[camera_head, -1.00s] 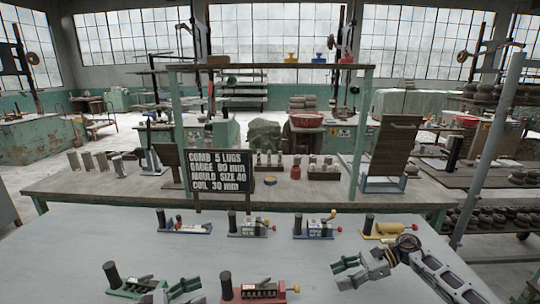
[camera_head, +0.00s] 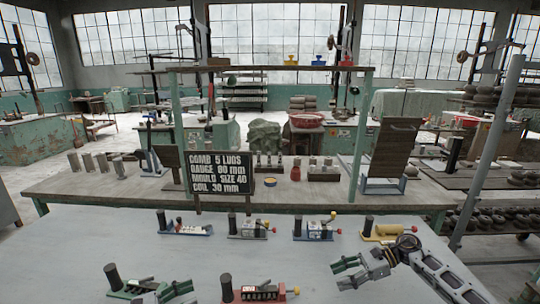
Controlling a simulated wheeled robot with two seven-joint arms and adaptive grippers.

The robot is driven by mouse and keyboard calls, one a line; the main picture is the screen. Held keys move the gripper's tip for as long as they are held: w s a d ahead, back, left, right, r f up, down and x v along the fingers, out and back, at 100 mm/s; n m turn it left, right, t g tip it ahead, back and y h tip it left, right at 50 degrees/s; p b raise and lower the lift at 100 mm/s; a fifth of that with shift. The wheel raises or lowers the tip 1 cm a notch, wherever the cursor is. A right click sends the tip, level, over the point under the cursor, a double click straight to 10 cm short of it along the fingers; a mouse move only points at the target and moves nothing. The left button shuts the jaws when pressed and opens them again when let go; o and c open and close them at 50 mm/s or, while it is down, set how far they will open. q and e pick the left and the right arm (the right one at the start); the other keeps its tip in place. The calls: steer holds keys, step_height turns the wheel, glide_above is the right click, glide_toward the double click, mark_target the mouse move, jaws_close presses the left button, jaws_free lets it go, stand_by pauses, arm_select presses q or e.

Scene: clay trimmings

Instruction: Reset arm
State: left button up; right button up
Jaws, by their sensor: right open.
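My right gripper (camera_head: 347,273) is at the right front of the grey table (camera_head: 90,240). Its two green-tipped fingers point left and stand apart, with nothing between them. The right arm comes in from the lower right. A small part of my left gripper (camera_head: 175,290) shows at the bottom edge, beside a green tool with a black handle (camera_head: 128,287). The rest of the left gripper is cut off by the frame, so its opening is unclear.
A red tool (camera_head: 257,293) lies between the grippers. Blue (camera_head: 185,228), grey (camera_head: 250,230), dark-blue (camera_head: 315,231) and yellow (camera_head: 383,232) tools line the table's far side. A black sign (camera_head: 220,172) stands behind. The table's middle is clear.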

step_height(320, 180, up, 8)
steer(key=p, duration=0.7)
steer(key=shift+r+p, duration=0.6)
steer(key=shift+p, duration=0.15)
